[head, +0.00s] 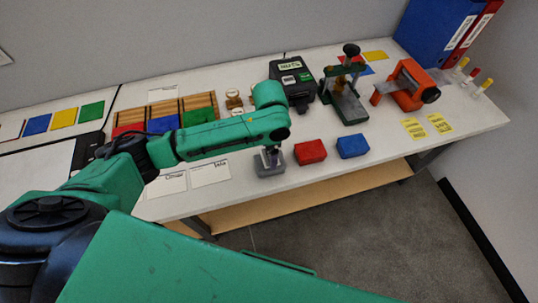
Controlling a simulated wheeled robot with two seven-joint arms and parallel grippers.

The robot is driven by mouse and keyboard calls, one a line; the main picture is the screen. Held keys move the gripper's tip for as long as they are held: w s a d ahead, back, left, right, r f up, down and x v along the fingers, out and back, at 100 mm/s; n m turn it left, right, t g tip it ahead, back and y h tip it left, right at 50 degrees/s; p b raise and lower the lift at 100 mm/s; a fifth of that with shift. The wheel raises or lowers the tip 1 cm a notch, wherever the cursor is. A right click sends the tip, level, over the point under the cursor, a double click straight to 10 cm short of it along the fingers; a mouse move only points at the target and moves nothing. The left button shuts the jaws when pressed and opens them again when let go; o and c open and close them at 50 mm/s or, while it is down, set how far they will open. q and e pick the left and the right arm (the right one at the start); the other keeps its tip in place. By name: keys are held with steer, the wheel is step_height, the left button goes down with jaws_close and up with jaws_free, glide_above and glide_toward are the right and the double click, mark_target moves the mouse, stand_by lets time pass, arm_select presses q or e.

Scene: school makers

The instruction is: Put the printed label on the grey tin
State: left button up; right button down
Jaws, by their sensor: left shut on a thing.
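The grey tin (270,168) stands near the front edge of the table, left of the red and blue tins. My left gripper (268,153) points down at the grey tin's top and is shut on a small, pale thing that looks like the printed label; the fingers mostly hide it. I cannot tell whether it touches the tin. The black label printer (290,82) stands behind, with a white "NUTS" strip on it. My right gripper is not in view.
A red tin (310,151) and a blue tin (353,146) stand right of the grey tin. Yellow cards (413,129) lie further right. A green press (345,95) and an orange machine (405,85) stand behind. White cards (210,173) lie left.

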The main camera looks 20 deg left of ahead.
arm_select(q)
step_height(320, 180, down, 3)
steer(key=shift+w+d, duration=0.1)
steer(key=shift+w, duration=0.05)
steer(key=shift+f, duration=0.1)
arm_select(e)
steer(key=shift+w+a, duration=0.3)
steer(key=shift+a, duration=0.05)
arm_select(q)
steer(key=o, duration=0.9)
steer(key=shift+c, duration=0.2)
steer(key=shift+o, duration=0.6)
step_height(320, 180, up, 12)
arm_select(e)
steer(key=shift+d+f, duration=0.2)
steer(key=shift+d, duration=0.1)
